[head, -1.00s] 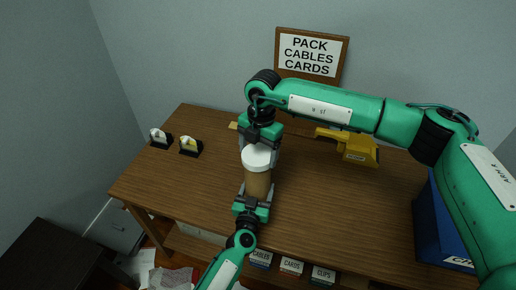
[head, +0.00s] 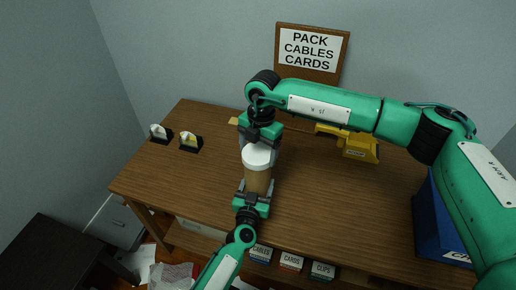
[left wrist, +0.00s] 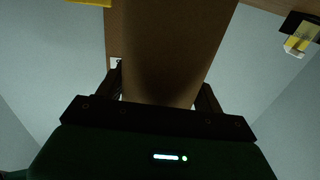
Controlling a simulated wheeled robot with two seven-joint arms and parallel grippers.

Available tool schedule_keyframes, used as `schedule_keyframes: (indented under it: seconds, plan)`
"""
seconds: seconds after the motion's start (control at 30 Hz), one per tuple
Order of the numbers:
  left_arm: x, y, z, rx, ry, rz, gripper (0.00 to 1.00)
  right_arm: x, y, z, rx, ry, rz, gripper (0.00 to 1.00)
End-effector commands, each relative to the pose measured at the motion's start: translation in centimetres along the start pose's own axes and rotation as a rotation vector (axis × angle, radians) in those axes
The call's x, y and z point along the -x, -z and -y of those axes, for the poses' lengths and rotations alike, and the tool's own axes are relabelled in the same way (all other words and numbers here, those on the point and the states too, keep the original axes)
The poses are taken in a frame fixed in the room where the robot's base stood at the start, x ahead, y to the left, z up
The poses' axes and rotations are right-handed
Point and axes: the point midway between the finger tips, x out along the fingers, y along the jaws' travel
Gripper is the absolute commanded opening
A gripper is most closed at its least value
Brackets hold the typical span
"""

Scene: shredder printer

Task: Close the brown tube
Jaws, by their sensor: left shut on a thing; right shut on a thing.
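The brown tube (head: 257,183) stands roughly upright above the wooden table, with a white cap (head: 257,156) at its upper end. My left gripper (head: 256,194) is shut on the lower part of the tube. In the left wrist view the tube (left wrist: 170,50) rises between the dark fingers of that gripper (left wrist: 165,95). My right gripper (head: 259,145) comes from above and is shut on the white cap. The cap sits at the tube's top; whether it is fully seated cannot be told.
A yellow tool (head: 352,143) lies at the back of the table (head: 325,195). Two small black holders (head: 190,143) stand at the back left. A blue bin (head: 436,225) is at the right. Labelled boxes (head: 291,261) sit under the front edge. A framed sign (head: 311,52) stands behind.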

Motion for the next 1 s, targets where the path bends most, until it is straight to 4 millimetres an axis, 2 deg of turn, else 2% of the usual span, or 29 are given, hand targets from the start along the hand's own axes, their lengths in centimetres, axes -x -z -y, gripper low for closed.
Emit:
schedule_keyframes:
  seconds: [0.33,0.37,0.47,0.77,0.87,1.0]
  plan:
    - [0.0,0.0,0.0,0.000,0.000,0.001,0.28,-0.7,-0.1,0.0,0.000,0.000,0.000,0.55]
    - [0.0,0.0,0.0,0.000,0.000,0.000,0.28,-0.7,-0.1,0.0,0.000,0.000,0.000,0.82]
    - [0.0,0.0,0.0,0.000,0.000,0.000,0.28,-0.7,-0.1,0.0,0.000,0.000,0.000,1.00]
    - [0.0,0.0,0.0,0.000,0.000,0.000,0.28,-0.3,-0.1,0.0,0.000,-0.001,0.001,1.00]
    - [0.0,0.0,0.0,0.000,0.000,0.001,0.28,0.9,-0.1,-0.1,0.000,-0.002,0.002,1.00]
    - [0.0,0.0,0.0,0.000,0.000,0.001,0.28,3.8,-0.2,-0.1,0.000,-0.003,0.002,1.00]
